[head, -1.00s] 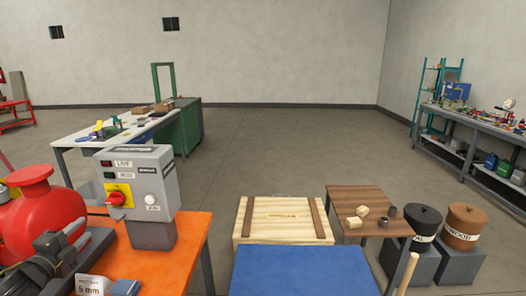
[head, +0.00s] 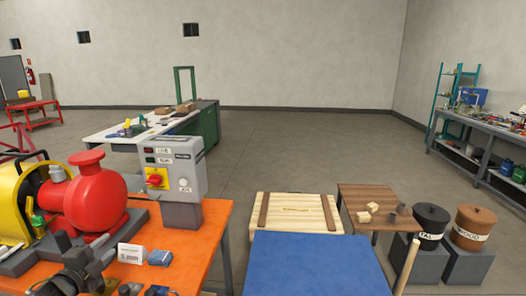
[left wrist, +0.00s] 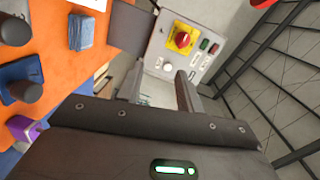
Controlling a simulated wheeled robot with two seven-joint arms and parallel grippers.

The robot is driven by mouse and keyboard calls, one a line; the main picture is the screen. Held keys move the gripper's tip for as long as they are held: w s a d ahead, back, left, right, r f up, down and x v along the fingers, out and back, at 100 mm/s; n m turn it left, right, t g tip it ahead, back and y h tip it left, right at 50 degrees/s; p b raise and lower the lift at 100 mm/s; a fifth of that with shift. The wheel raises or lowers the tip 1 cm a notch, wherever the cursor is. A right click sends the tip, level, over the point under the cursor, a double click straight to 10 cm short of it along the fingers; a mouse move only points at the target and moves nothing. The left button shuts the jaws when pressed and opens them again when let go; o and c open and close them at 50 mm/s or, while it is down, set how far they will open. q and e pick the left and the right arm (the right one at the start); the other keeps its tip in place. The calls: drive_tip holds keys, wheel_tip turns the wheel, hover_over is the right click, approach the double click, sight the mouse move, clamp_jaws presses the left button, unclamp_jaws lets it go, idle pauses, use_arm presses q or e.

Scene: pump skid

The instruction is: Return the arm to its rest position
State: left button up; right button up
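My left gripper (head: 85,268) shows as a dark shape low at the left of the head view, over the orange bench (head: 212,228). In the left wrist view its two fingers (left wrist: 160,90) stand apart with nothing between them. The grey control box (head: 185,172), with a red knob on a yellow plate, stands on the bench in the head view. In the left wrist view the control box (left wrist: 160,50) is beyond the fingertips, and I see no contact. My right gripper is in neither view.
A red pump (head: 95,200) with a yellow guard (head: 14,205) stands close by the left gripper. A white card (head: 130,253) and blue blocks (head: 160,258) lie on the bench. A wooden crate (head: 297,212) and a blue surface (head: 315,265) are to the right.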

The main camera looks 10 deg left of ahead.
use_arm(q)
drive_tip(key=s+d+f+n+g, duration=0.4)
drive_tip(key=s+d+f, duration=0.3)
drive_tip(key=f, duration=0.2)
drive_tip(key=s+d+f+n+g, duration=0.35)
drive_tip(key=s+d+f, duration=0.3)
drive_tip(key=f, duration=0.35)
drive_tip(key=s+d+f+n+g+h, duration=0.1)
drive_tip(key=s+d+f+n+g, duration=0.15)
drive_tip(key=s+d, duration=0.55)
drive_tip(key=s+d+f+n+g, duration=0.1)
drive_tip(key=s+d+n+g, duration=0.3)
drive_tip(key=s, duration=0.5)
wheel_tip(320, 180, down, 27)
drive_tip(key=s+d, duration=0.1)
drive_tip(key=s, duration=0.1)
drive_tip(key=s+a+f+g, duration=0.1)
drive_tip(key=s+a+f, duration=0.2)
drive_tip(key=s+f, duration=1.2)
drive_tip(key=shift+s+m+g, duration=0.4)
drive_tip(key=shift+s, duration=0.2)
